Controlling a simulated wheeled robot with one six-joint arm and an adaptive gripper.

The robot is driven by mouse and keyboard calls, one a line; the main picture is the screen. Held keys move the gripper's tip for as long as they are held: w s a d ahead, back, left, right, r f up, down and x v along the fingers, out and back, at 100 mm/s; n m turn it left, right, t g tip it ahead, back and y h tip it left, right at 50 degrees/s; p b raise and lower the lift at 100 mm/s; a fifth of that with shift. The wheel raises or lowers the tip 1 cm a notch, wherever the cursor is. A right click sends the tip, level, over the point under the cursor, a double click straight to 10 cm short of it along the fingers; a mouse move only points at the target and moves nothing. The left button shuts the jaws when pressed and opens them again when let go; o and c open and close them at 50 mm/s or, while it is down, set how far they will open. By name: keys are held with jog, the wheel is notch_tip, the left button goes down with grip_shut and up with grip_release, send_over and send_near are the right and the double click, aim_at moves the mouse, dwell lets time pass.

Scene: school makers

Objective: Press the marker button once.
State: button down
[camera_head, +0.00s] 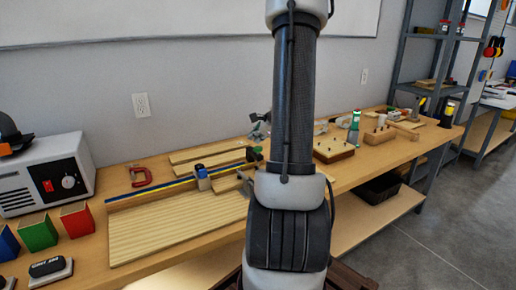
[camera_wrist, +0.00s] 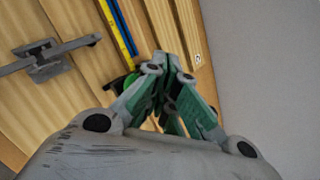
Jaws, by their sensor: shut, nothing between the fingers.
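My gripper (camera_wrist: 170,62) is shut and empty in the wrist view, its green-lined fingers meeting at the tips. A small round green part with black around it (camera_wrist: 131,84) shows just left of the fingers, close to the end of the yellow and blue rule strip (camera_wrist: 119,28); I cannot tell whether they touch it. It may be the marker button, but no label on it is readable. In the head view a small green and black part (camera_head: 257,150) sits at the right end of the rule. My arm hides most of the gripper there.
A red clamp (camera_head: 140,177), grey machine (camera_head: 40,175) and coloured bins (camera_head: 38,234) are at left. A grey metal bracket (camera_wrist: 46,60) lies left in the wrist view.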

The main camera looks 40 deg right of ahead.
jog(key=shift+r, duration=0.1)
jog(key=shift+r, duration=2.9)
jog(key=s+a+f+n+g+y, duration=0.1)
jog(key=s+a+n+g+y, duration=0.3)
jog(key=s+a+n, duration=0.8)
jog(key=s+a+r+n+h, duration=0.1)
jog(key=s+a+r+n, duration=0.3)
jog(key=a+n, duration=0.3)
jog(key=s+a+r+n+h, duration=0.2)
jog(key=s+a+r+n, duration=0.2)
jog(key=s+a+n, duration=0.2)
jog(key=shift+s+a+r+n+g+h, duration=0.15)
jog(key=shift+a+r+n+g+h, duration=0.25)
jog(key=shift+n, duration=0.8)
